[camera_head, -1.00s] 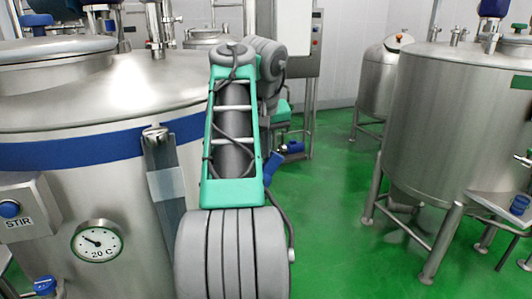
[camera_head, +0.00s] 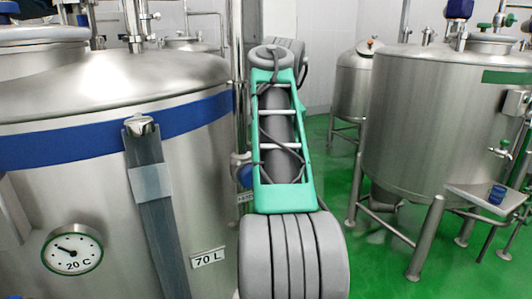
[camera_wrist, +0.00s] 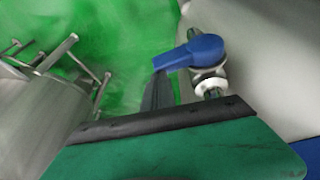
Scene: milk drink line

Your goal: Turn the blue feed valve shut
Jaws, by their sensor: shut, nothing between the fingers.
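The blue feed valve (camera_wrist: 195,52) shows in the wrist view right of centre, as a blue lever handle on a short metal pipe fitting (camera_wrist: 211,82). The handle slants from the fitting down to the left. My gripper (camera_wrist: 158,82) is shut and empty. Its dark fingers reach up to the handle's left end; whether they touch it I cannot tell. In the head view my arm hides the gripper, and I cannot make out the valve's handle clearly.
A large steel tank (camera_head: 75,200) with a blue band, a 20 C dial (camera_head: 73,251) and a 70 L label (camera_head: 208,257) stands left of my arm. Another tank (camera_head: 420,130) on legs stands right, with a small side table (camera_head: 485,197). Green floor lies between.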

